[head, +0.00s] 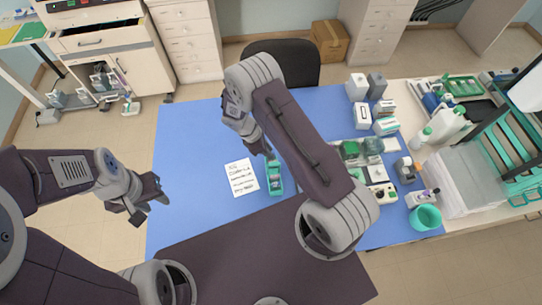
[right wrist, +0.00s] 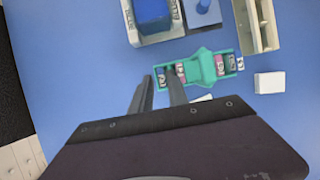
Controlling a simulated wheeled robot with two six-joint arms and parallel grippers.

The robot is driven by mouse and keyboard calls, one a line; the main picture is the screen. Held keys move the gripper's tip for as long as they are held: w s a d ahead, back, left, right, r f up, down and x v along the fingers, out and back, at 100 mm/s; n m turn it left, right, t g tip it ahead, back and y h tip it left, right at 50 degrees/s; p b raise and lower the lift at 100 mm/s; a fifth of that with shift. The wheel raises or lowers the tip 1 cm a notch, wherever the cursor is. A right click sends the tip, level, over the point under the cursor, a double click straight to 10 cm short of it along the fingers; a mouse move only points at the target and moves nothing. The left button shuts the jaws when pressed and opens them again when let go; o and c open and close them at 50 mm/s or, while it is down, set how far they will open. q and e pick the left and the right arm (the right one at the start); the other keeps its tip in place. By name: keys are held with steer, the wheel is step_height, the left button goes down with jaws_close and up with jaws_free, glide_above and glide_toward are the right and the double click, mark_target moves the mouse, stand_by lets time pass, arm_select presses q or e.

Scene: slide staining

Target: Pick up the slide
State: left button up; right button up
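A long teal rack (head: 275,178) lies on the blue table beside a written white sheet (head: 241,177). In the right wrist view the teal rack (right wrist: 204,66) holds several small pieces with coloured, marked ends. I cannot tell which of them is the slide. My right gripper (head: 268,156) is at the far end of the rack. In the right wrist view its fingers (right wrist: 160,76) stand apart, on either side of an end piece, with nothing seen clamped. My left gripper (head: 158,192) is open and empty over the table's left side.
In the right wrist view a blue block in a pale holder (right wrist: 152,14) and a white box (right wrist: 270,82) are close to the rack. Bottles and boxes (head: 362,115) crowd the table's right. The left side is clear.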

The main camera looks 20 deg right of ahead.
steer(key=shift+s+d+f, duration=0.2)
steer(key=shift+s+f, duration=0.1)
steer(key=shift+f, duration=0.3)
steer(key=shift+w, duration=0.1)
jaws_close()
stand_by(0.9)
